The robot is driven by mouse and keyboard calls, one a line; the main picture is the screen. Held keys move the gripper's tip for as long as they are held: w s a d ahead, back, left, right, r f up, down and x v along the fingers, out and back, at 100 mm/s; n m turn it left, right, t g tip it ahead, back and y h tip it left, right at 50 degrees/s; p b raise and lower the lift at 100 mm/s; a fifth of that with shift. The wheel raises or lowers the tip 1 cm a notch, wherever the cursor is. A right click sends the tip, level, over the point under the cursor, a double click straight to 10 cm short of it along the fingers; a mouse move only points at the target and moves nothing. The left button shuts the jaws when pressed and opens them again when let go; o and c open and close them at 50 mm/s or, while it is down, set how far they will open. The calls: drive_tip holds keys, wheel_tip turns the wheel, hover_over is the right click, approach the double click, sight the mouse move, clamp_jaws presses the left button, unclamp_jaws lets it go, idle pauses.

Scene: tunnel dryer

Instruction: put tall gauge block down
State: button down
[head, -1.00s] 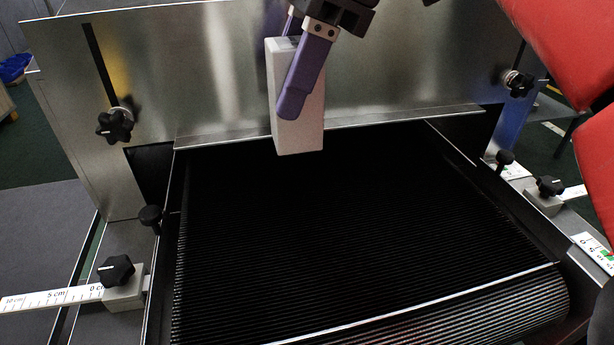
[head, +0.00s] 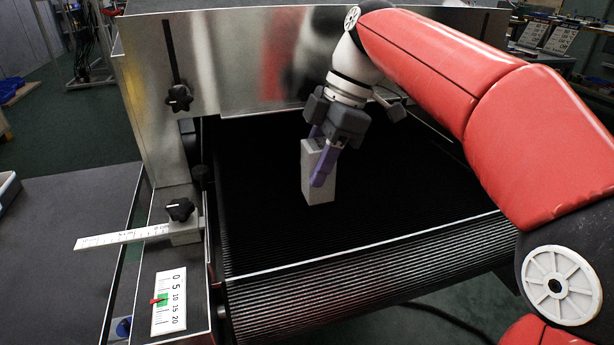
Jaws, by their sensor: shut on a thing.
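The tall gauge block (head: 317,178) is a pale grey upright box in the head view, over the black ribbed conveyor belt (head: 290,240). My gripper (head: 322,160) comes down from above and is shut on the block's upper part, with its purple fingers on either side. The block looks upright. I cannot tell whether its bottom touches the belt. The near finger hides part of the block.
A metal front panel (head: 215,65) stands behind the block across the tunnel entrance. A black knob and white ruler (head: 120,238) stick out at the left. A scale plate (head: 168,300) lies at the front left. A grey table (head: 60,250) is further left.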

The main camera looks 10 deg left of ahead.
drive_tip(key=shift+f, duration=0.45)
drive_tip(key=shift+r, duration=0.1)
drive_tip(key=shift+f, duration=0.2)
drive_tip(key=c, duration=0.8)
unclamp_jaws()
drive_tip(key=p+v, duration=0.2)
drive_tip(key=v, duration=0.8)
drive_tip(key=shift+v, duration=1.2)
